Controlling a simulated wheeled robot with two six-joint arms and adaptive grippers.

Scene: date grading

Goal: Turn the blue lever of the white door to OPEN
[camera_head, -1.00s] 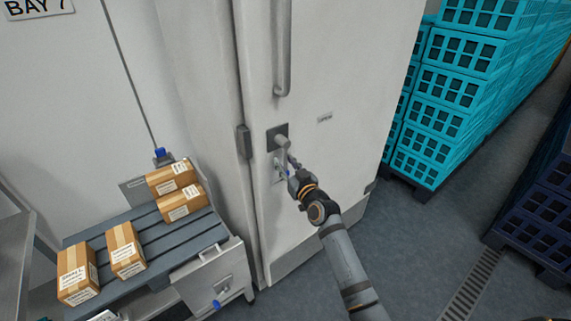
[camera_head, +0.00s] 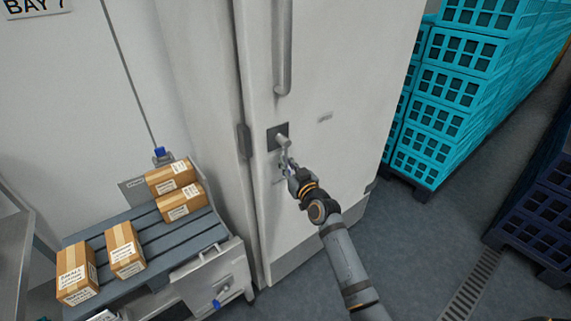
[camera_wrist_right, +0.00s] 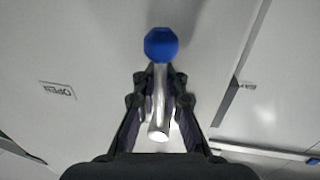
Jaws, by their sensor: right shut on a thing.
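The white door (camera_head: 345,65) stands shut at the middle of the head view. Its lever (camera_head: 283,141) sits on a dark square plate (camera_head: 271,138), below the long vertical handle. In the wrist view the silver lever shaft (camera_wrist_right: 160,78) ends in a blue knob (camera_wrist_right: 161,44). My right gripper (camera_head: 287,160) is shut on the lever, with a finger on each side of the shaft and the knob beyond the fingertips (camera_wrist_right: 160,84). The knob is hidden in the head view. The OPEN label (camera_wrist_right: 57,90) is on the door, left of the lever in the wrist view and apart from it.
A slatted grey bench (camera_head: 155,238) with several cartons (camera_head: 125,247) stands left of the door. Stacked turquoise crates (camera_head: 440,115) stand at right, and dark blue crates (camera_head: 540,225) at the right edge. The floor (camera_head: 420,240) between is clear.

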